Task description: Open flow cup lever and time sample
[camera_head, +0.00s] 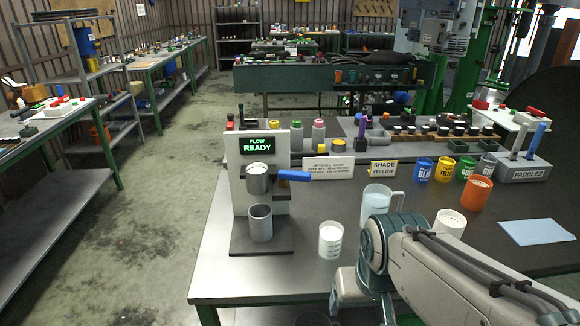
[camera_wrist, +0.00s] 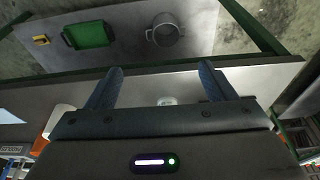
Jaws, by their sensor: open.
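The flow cup stand (camera_head: 238,165) stands on the near left of the table, with a green "FLOW READY" display (camera_head: 257,145). Its metal flow cup (camera_head: 257,180) is held in the stand below the display. The blue lever (camera_head: 293,175) sticks out to the right of the cup, roughly level. A grey receiving cup (camera_head: 260,223) stands upright on the stand's base under the flow cup. My gripper (camera_wrist: 160,78) is open, with nothing between its two fingers in the wrist view. In the head view my arm is at lower right, and the fingertips cannot be made out there.
A white beaker (camera_head: 330,240), a clear jug (camera_head: 376,200) and a white cup (camera_head: 451,224) stand right of the stand. Colored cups (camera_head: 445,169) and a paddle holder (camera_head: 523,167) are farther right. The wrist view shows a green tray (camera_wrist: 90,34) and grey pot (camera_wrist: 166,36).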

